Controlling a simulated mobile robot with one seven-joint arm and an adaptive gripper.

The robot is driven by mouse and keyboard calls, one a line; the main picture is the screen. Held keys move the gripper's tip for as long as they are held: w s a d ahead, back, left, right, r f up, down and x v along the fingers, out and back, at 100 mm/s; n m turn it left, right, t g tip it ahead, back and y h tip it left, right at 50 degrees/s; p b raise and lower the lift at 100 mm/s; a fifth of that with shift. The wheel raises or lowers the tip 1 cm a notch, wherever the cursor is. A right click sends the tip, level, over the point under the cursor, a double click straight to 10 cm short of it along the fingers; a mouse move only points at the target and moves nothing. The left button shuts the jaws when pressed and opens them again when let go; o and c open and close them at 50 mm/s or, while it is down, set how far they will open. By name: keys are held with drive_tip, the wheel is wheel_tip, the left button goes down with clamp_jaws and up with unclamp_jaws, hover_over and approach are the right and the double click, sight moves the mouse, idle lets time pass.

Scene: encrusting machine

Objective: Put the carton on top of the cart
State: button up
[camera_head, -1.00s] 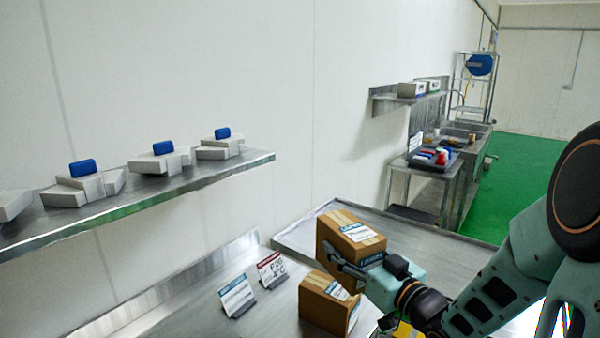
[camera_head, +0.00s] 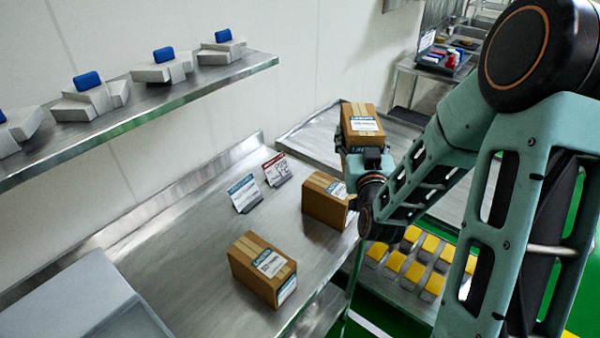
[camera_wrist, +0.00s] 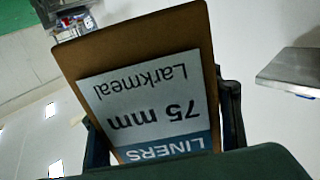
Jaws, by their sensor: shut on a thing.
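A brown carton (camera_head: 360,122) with a white and blue label is held in my gripper (camera_head: 366,160). In the wrist view the carton (camera_wrist: 140,45) fills the middle, its label upside down, with a dark finger on each side. In the head view the carton shows in front of the steel cart top (camera_head: 312,133), which has a raised rim and stands beyond the worktable. I cannot tell whether the carton touches the cart. My arm hides part of the cart's right side.
Two more cartons, one near the corner (camera_head: 325,200) and one nearer (camera_head: 262,268), stand on the steel worktable (camera_head: 190,290). Two small signs (camera_head: 243,193) stand behind them. A wall shelf (camera_head: 150,105) holds several grey-and-blue items. Several yellow-topped blocks (camera_head: 411,236) lie lower right.

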drive_tip(key=shift+y+b, duration=0.3)
drive_tip(key=shift+b, duration=0.05)
drive_tip(key=shift+s+a+n+y+b, duration=0.1)
drive_tip(key=shift+a+n+y+b, duration=0.15)
drive_tip(key=shift+n+y+b, duration=0.65)
drive_tip(key=y, duration=0.1)
drive_tip(key=s+n+y+b, duration=0.1)
drive_tip(key=shift+a+f+g+y, duration=0.15)
drive_tip(key=shift+a+g+y, duration=0.15)
drive_tip(key=shift+a, duration=0.1)
drive_tip(key=s+f+n+g+y+b, duration=0.1)
drive_tip(key=s+a+f+n+y+b, duration=0.1)
drive_tip(key=s+y, duration=0.1)
drive_tip(key=s+f+n+g+y+b, duration=0.1)
drive_tip(key=s+n+y+b, duration=0.1)
drive_tip(key=shift+s+a+g, duration=0.15)
drive_tip(key=shift+a+g, duration=0.1)
drive_tip(key=shift+g, duration=0.05)
drive_tip(key=s+f+n+g+y+b, duration=0.4)
drive_tip(key=s+f+g+y, duration=0.1)
drive_tip(key=s, duration=0.6)
drive_tip(key=shift+a+f+n, duration=0.2)
drive_tip(key=shift+f+n, duration=0.2)
drive_tip(key=shift+f, duration=0.45)
